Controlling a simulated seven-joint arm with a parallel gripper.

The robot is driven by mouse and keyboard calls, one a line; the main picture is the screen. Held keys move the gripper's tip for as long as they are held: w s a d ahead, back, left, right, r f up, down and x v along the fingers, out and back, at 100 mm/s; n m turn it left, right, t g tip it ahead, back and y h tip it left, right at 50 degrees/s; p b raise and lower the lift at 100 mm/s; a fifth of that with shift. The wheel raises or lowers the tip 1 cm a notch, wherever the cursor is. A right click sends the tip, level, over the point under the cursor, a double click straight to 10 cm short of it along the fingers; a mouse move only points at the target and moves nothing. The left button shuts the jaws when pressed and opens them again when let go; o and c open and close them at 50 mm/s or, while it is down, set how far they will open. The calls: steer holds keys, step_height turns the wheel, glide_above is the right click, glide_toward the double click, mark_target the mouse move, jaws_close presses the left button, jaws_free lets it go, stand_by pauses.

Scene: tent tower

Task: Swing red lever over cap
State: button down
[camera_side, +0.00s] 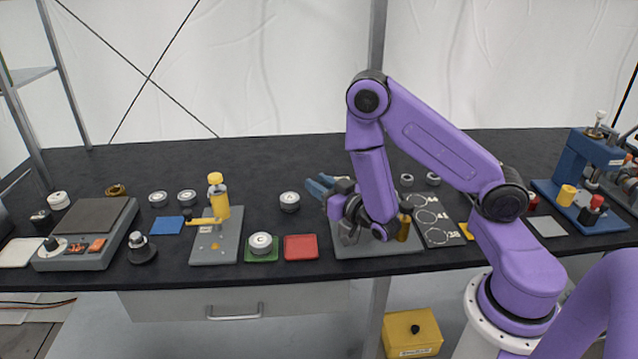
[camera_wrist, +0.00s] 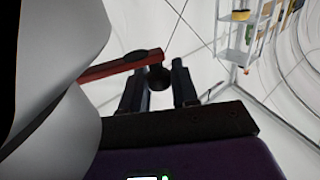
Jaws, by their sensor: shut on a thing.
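In the wrist view the red lever (camera_wrist: 112,67) runs in from the left to the fingers of my gripper (camera_wrist: 158,80). A dark round knob (camera_wrist: 158,77) at the lever's end sits between the two dark fingers, which are shut on it. In the side view my gripper (camera_side: 347,222) is low over a grey base plate (camera_side: 375,250) in the middle of the bench. My arm hides the lever there. A brass-coloured cylinder (camera_side: 403,228) stands just right of my wrist. I cannot make out the cap in either view.
A blue tool (camera_side: 320,187) lies behind my gripper. A red pad (camera_side: 300,247) and a round part marked C (camera_side: 260,243) are to the left. A black board with white circles (camera_side: 432,220) is to the right. A blue press (camera_side: 590,165) stands at far right.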

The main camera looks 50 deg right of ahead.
steer(key=c, duration=1)
jaws_free()
steer(key=shift+s+a+r, duration=0.1)
steer(key=shift+s+r, duration=0.4)
steer(key=shift+r, duration=0.65)
steer(key=shift+s+a+r, duration=0.1)
steer(key=shift+s+r, duration=0.4)
steer(key=shift+r, duration=0.7)
steer(key=shift+s+a+r, duration=0.1)
steer(key=shift+s+r, duration=0.4)
steer(key=shift+r, duration=0.65)
